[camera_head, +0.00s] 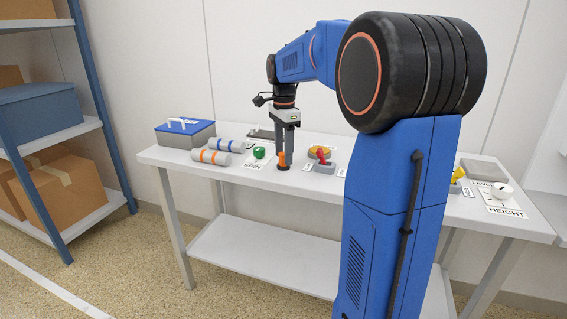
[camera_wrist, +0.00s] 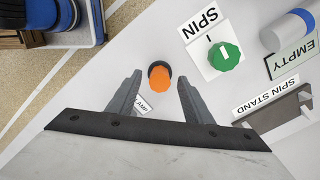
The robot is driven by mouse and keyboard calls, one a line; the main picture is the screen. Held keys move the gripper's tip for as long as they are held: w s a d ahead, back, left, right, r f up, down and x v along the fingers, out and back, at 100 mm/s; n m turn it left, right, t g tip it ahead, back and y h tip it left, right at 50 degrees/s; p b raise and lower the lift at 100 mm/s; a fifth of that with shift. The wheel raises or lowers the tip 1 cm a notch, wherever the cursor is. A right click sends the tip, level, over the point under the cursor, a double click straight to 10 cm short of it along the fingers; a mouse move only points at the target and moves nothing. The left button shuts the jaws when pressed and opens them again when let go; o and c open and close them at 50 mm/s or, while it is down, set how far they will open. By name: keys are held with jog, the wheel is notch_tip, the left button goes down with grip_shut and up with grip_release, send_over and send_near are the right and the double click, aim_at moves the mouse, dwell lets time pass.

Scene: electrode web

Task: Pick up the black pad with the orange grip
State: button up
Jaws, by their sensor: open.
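The black pad (camera_head: 283,167) with its upright orange grip (camera_head: 282,157) stands on the white table near the front edge, left of the middle. In the wrist view the orange grip (camera_wrist: 160,83) shows with the dark pad (camera_wrist: 155,68) partly behind it. My gripper (camera_head: 287,140) points down right above the pad. In the wrist view my gripper (camera_wrist: 156,84) is open, one finger on each side of the orange grip, with a gap visible on both sides. Nothing is held.
A green knob (camera_wrist: 224,56) on a SPIN plate is close beside. White rolls with orange bands (camera_head: 211,157) and blue bands (camera_head: 225,145) lie left, near a blue-lidded box (camera_head: 185,133).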

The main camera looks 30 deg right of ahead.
jog(key=shift+f, duration=0.7)
jog(key=shift+c, duration=0.3)
jog(key=c, duration=1.1)
jog(key=shift+o, duration=0.2)
jog(key=shift+r, duration=0.15)
notch_tip(320, 180, up, 10)
jog(key=shift+f, duration=0.1)
